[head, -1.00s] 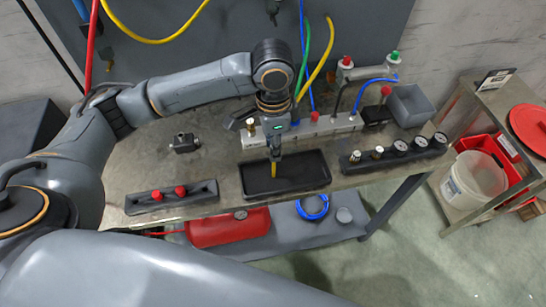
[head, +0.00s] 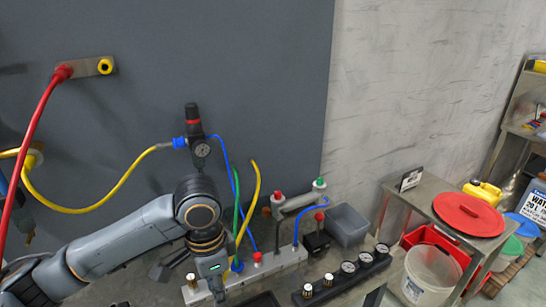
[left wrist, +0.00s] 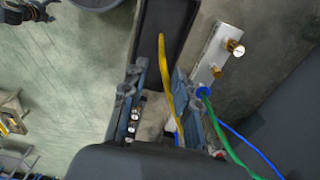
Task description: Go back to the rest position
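My left arm reaches in from the lower left in the head view. Its gripper (head: 214,284) points down over the bench, and its fingertips are cut off by the lower edge. In the left wrist view the two fingers of my left gripper (left wrist: 158,88) stand apart. A yellow hose (left wrist: 163,68) runs between them, with a gap to the left finger; its end is over the black tray (left wrist: 180,30). I cannot tell whether the hose touches the right finger. My right gripper does not show clearly in either view.
A manifold block (head: 285,258) with fittings and hoses lies close right of my left gripper. A gauge block (head: 340,280) and grey bin (head: 347,225) are farther right. A regulator (head: 200,149) hangs on the grey panel. A side table (head: 425,207) with a red lid (head: 468,214) stands at right.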

